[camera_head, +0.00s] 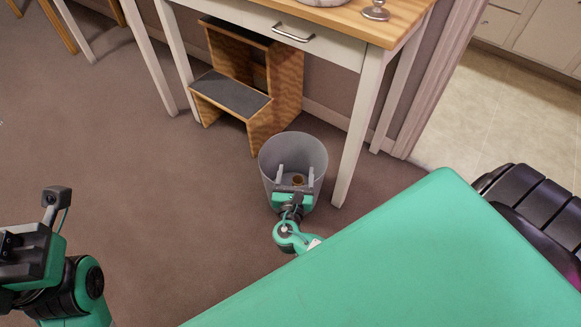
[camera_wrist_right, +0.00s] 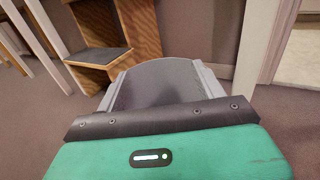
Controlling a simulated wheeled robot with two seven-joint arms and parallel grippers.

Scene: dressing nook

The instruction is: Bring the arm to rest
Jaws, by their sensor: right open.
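My right gripper (camera_head: 296,173) is open, its two pale fingers apart with nothing between them. In the head view it overlaps the mouth and near side of a grey bin (camera_head: 277,160); I cannot tell how deep it reaches. In the right wrist view the grey bin (camera_wrist_right: 165,82) lies straight ahead, behind the gripper's green and black housing. Part of my left arm shows at the lower left of the head view, but its gripper fingers are not visible.
A white table (camera_head: 340,48) with a wooden top stands behind the bin, one leg close to its right. A wooden step stool (camera_head: 262,112) stands behind the bin to the left. Brown carpet (camera_head: 150,190) is open on the left. Pale tiles (camera_head: 490,110) lie at the right.

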